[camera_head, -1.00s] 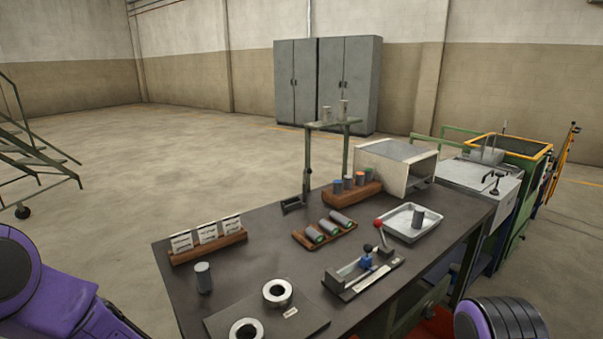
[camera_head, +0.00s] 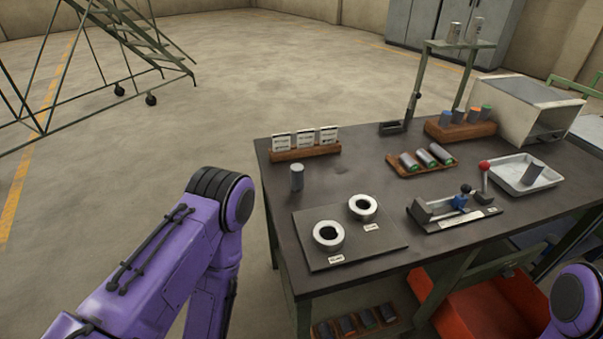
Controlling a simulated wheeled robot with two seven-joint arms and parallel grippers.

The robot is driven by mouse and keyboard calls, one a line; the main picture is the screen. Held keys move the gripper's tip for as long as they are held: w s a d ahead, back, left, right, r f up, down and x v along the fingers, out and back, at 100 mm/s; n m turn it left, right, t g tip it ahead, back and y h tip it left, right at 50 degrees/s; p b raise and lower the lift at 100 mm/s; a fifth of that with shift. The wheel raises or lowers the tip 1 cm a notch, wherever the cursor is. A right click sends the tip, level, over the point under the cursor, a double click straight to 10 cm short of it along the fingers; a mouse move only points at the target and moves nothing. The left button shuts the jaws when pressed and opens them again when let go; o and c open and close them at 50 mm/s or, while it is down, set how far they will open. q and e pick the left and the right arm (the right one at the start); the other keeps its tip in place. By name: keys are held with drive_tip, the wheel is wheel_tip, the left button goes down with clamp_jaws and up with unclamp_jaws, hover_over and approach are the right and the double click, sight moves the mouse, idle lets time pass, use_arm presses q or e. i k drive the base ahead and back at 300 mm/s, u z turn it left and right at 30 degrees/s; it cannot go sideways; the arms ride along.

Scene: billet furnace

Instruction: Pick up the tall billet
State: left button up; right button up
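Several grey metal billets are in view. One billet (camera_head: 297,177) stands upright alone on the dark table (camera_head: 385,140), near its left edge. On the raised green stand (camera_head: 458,44) at the back, two billets stand upright; the right one (camera_head: 475,29) looks taller than the left one (camera_head: 455,33). Another billet (camera_head: 533,173) is tilted in the metal tray (camera_head: 510,181) at the right. I cannot tell for sure which one the task calls tall. My purple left arm is left of the table and my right arm shows at the lower right; both grippers are out of view.
A plate with two rings (camera_head: 328,235), a clamp fixture (camera_head: 455,207) with a red-knobbed lever, a rack of lying billets (camera_head: 422,168), a rack of coloured-top billets (camera_head: 460,131) and a label holder (camera_head: 305,153) occupy the table. A white box (camera_head: 530,95) stands behind.

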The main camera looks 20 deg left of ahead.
sight(296, 171)
drive_tip(key=z, duration=0.05)
drive_tip(key=k, duration=0.5)
drive_tip(key=u, duration=2.2)
drive_tip(key=i, duration=1.55)
drive_tip(key=z, duration=2.65)
